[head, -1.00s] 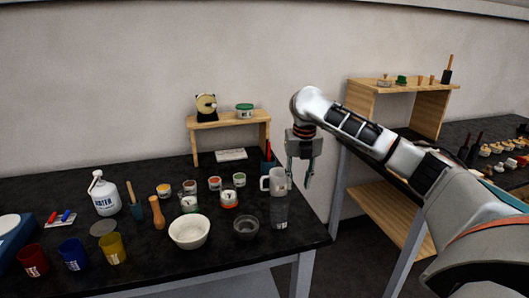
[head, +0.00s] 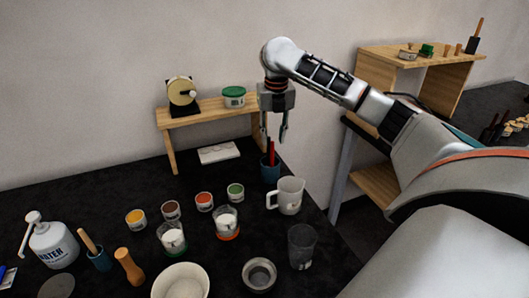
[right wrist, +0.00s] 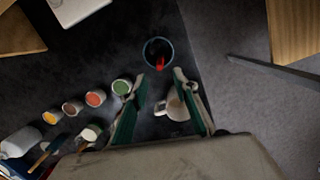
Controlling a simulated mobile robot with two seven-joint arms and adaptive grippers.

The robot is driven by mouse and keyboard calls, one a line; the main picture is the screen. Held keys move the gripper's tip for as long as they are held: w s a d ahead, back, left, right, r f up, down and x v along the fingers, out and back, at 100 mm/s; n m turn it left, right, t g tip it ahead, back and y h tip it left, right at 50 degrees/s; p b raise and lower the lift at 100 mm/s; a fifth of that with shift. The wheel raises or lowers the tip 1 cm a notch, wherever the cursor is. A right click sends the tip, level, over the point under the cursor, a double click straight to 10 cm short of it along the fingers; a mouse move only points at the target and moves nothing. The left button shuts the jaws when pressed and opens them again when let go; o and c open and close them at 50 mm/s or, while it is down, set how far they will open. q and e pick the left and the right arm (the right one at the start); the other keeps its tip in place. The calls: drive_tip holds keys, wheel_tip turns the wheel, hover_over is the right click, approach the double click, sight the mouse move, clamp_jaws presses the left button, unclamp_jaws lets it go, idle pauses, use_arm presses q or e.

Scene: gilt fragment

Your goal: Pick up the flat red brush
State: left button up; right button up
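The red brush (head: 271,152) stands upright in a blue cup (head: 270,173) near the table's back right edge. In the right wrist view, the red brush (right wrist: 160,63) shows inside the round cup rim (right wrist: 146,53), ahead of the fingers. The brush's lower end is hidden in the cup. My right gripper (head: 274,134) points down above the cup, its fingers apart with nothing between them. In the right wrist view, the right gripper (right wrist: 161,82) is also open. My left gripper is in neither view.
A white mug (head: 290,196) and a clear glass (head: 301,247) stand in front of the cup. Several small paint pots, including a green one (head: 236,192), stand to its left. A wooden shelf (head: 212,111) with a green-lidded tub (head: 234,96) is behind left.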

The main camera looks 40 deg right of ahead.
sight(272, 151)
drive_tip(key=shift+w+d+f, duration=0.2)
drive_tip(key=shift+w+f, duration=0.05)
drive_tip(key=shift+f, duration=1)
drive_tip(key=shift+w+d+f, duration=0.15)
drive_tip(key=shift+w+f, duration=0.05)
drive_tip(key=shift+f, duration=1.05)
drive_tip(key=shift+w+d+f, duration=0.2)
drive_tip(key=shift+w+f, duration=0.05)
drive_tip(key=shift+f, duration=1)
clamp_jaws()
